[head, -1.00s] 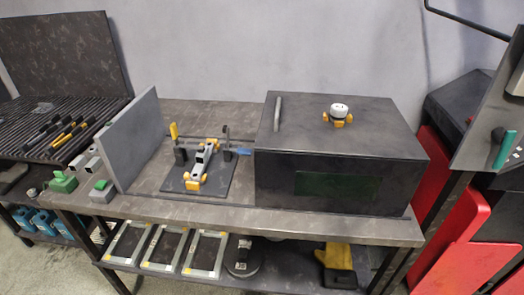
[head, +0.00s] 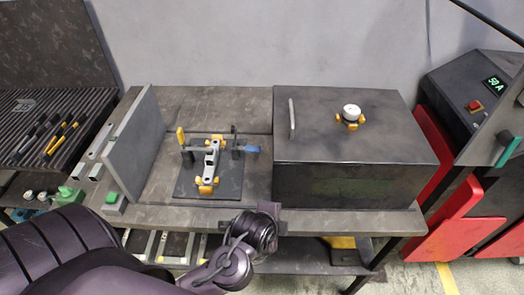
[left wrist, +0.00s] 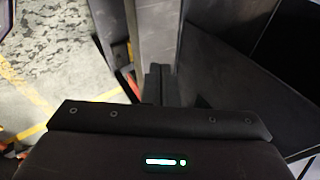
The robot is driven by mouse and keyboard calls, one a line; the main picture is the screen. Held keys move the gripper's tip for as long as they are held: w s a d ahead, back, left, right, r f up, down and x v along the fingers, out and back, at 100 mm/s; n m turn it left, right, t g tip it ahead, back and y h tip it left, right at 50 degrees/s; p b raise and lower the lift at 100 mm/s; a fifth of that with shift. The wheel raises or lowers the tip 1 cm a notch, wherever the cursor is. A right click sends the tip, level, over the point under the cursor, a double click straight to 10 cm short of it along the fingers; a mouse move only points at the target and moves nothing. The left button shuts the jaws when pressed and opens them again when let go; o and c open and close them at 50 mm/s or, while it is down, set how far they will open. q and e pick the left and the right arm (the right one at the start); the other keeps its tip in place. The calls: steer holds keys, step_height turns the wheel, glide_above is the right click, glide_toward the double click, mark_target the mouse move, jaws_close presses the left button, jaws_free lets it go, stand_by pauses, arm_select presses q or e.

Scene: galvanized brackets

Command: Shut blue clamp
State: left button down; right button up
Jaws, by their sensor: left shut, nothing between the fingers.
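The blue-handled clamp (head: 248,149) stands at the right side of a dark fixture plate (head: 231,188) on the bench. Its blue handle sticks out to the right, roughly level, next to a dark upright post. A grey bracket with yellow-orange parts (head: 211,158) sits in the middle of the plate. A yellow-handled clamp (head: 182,138) stands upright at its left. My left arm reaches in from the lower left, below the bench front; its fingers are not clear in the head view. In the left wrist view my left gripper (left wrist: 160,82) is shut and empty. My right gripper is not in view.
A large dark box (head: 350,180) with a handle and a white gauge on top stands close to the right of the clamp. A grey upright panel (head: 133,148) bounds the left. The bench strip in front of the plate is mostly clear.

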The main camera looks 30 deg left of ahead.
mark_target(252, 165)
arm_select(q)
steer(key=w+a+m+t+y, duration=0.1)
steer(key=m, duration=0.2)
steer(key=w+a+m+y, duration=0.1)
steer(key=a+m, duration=0.1)
steer(key=m, duration=0.1)
steer(key=w+a+m+t+y, duration=0.1)
steer(key=m, duration=0.2)
steer(key=shift+a+t, duration=0.2)
steer(key=shift+t, duration=0.1)
steer(key=a+m+y, duration=0.1)
steer(key=a+m, duration=0.1)
steer(key=m, duration=0.1)
steer(key=a+r+m+t+y, duration=0.1)
steer(key=a+m+y, duration=0.1)
steer(key=shift+a+m+t, duration=0.15)
steer(key=shift+m+t, duration=0.15)
steer(key=shift+m, duration=0.1)
steer(key=shift+s+a+r+m+t+y, duration=0.1)
steer(key=shift+a+r+m+t+y, duration=0.25)
steer(key=shift+a+m+y, duration=0.4)
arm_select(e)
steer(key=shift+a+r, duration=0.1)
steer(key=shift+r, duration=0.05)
arm_select(q)
steer(key=shift+m, duration=0.25)
